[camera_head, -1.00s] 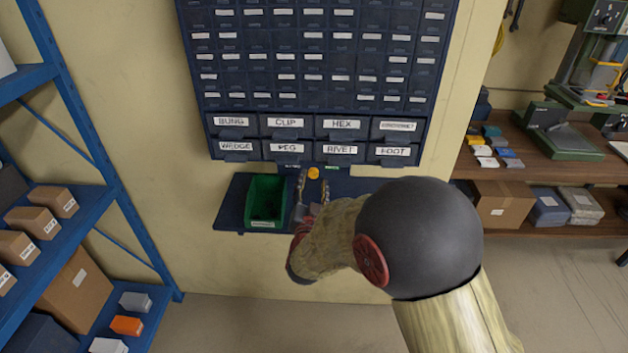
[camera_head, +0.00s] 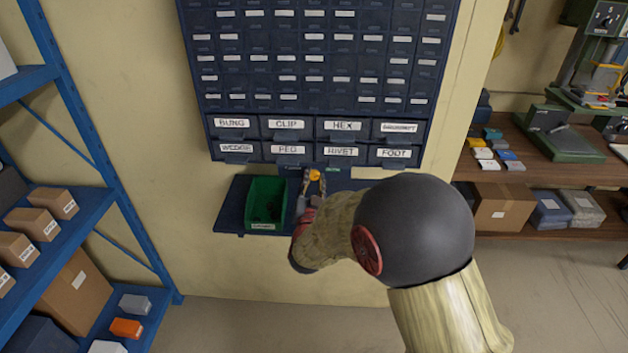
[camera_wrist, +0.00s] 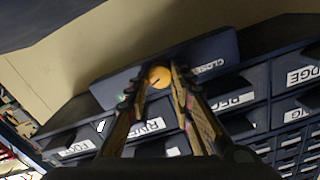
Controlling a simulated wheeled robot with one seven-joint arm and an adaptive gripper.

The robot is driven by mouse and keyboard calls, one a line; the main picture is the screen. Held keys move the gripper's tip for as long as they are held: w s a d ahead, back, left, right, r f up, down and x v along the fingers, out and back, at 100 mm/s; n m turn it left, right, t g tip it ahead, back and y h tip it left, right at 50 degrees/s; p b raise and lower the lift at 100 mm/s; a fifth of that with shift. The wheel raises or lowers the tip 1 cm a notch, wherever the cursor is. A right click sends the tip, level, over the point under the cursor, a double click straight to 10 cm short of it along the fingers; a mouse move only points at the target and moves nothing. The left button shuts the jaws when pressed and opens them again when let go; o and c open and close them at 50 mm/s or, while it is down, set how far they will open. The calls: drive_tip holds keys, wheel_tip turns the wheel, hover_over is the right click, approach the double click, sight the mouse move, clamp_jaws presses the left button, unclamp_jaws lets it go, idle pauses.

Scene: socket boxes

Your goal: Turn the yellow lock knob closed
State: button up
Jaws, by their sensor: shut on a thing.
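The yellow lock knob (camera_wrist: 159,77) is round with a dark slot line. It sits on a dark plate (camera_wrist: 112,90) under the drawer cabinet, with a "CLOSED" label (camera_wrist: 208,67) to one side in the wrist view. In the head view the knob (camera_head: 314,175) shows just below the drawers. My gripper (camera_wrist: 158,80) has its two fingers on either side of the knob, shut on it. In the head view my gripper (camera_head: 313,186) reaches up to the knob from below. The knob's far side is hidden.
The labelled drawer cabinet (camera_head: 310,132) is above the knob. A green bin (camera_head: 265,203) stands on the dark shelf (camera_head: 229,217) left of my gripper. A blue rack (camera_head: 75,140) stands at the left, and a wooden workbench (camera_head: 535,170) at the right.

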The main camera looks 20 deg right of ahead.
clamp_jaws()
drive_tip(key=n+p, duration=0.1)
drive_tip(key=n, duration=0.4)
drive_tip(key=shift+a+n, duration=0.1)
drive_tip(key=shift+n, duration=0.3)
drive_tip(key=n+p, duration=0.1)
drive_tip(key=n, duration=0.2)
drive_tip(key=shift+n+p, duration=0.3)
drive_tip(key=shift+p, duration=0.1)
drive_tip(key=n+p, duration=0.2)
drive_tip(key=n, duration=0.2)
drive_tip(key=shift+a+n, duration=0.1)
drive_tip(key=shift+n, duration=0.2)
drive_tip(key=n+p, duration=0.3)
drive_tip(key=n, duration=0.3)
drive_tip(key=shift+f, duration=0.1)
drive_tip(key=n+p, duration=0.2)
drive_tip(key=n, duration=0.3)
drive_tip(key=shift+f+n, duration=0.15)
drive_tip(key=shift+n, duration=0.25)
